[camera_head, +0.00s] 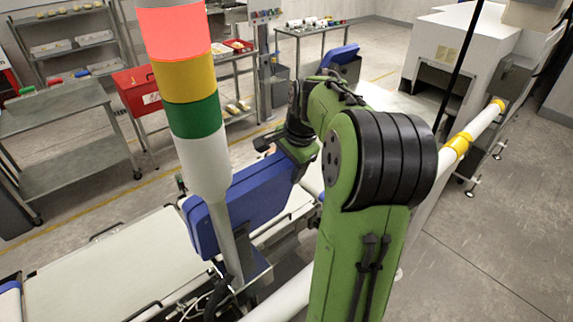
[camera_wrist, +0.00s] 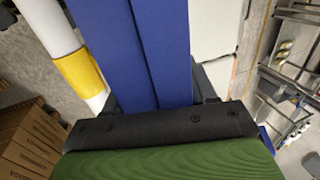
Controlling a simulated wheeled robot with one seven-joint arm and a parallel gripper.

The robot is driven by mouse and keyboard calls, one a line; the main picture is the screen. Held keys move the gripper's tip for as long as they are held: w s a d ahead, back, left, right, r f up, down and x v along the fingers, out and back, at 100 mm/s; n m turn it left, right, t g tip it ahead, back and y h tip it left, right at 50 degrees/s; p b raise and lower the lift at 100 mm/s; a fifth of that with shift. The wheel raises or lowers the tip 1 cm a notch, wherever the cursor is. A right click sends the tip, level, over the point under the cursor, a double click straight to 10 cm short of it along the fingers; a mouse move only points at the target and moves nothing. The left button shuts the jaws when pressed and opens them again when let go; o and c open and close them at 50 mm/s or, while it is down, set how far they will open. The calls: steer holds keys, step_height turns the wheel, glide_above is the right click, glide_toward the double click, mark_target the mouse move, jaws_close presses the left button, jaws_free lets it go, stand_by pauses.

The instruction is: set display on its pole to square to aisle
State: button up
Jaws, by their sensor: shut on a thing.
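The display (camera_head: 250,203) is a blue panel, seen from behind, standing over the conveyor left of my arm. It stands at a slant in the head view, its left end nearer the camera. My gripper (camera_head: 289,152) is at its upper right end and shut on it. In the wrist view, the blue display (camera_wrist: 155,45) runs between the two dark fingers of my gripper (camera_wrist: 160,100). The display's screen face is out of sight. I cannot make out its own pole behind the grey post of the signal light.
A signal light (camera_head: 185,85) with red, yellow and green bands rises close in front of the display. The pale conveyor belt (camera_head: 115,265) lies below left. A white rail with yellow bands (camera_head: 457,145) runs right of my arm. Open floor (camera_head: 480,250) lies at right.

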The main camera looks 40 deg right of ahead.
steer(key=o, duration=1.4)
steer(key=shift+r, duration=0.1)
steer(key=p+v, duration=0.4)
steer(key=v, duration=1.1)
steer(key=shift+s+r+p, duration=0.15)
steer(key=shift+r+p, duration=0.15)
steer(key=shift+r, duration=0.05)
steer(key=shift+d+f, duration=0.1)
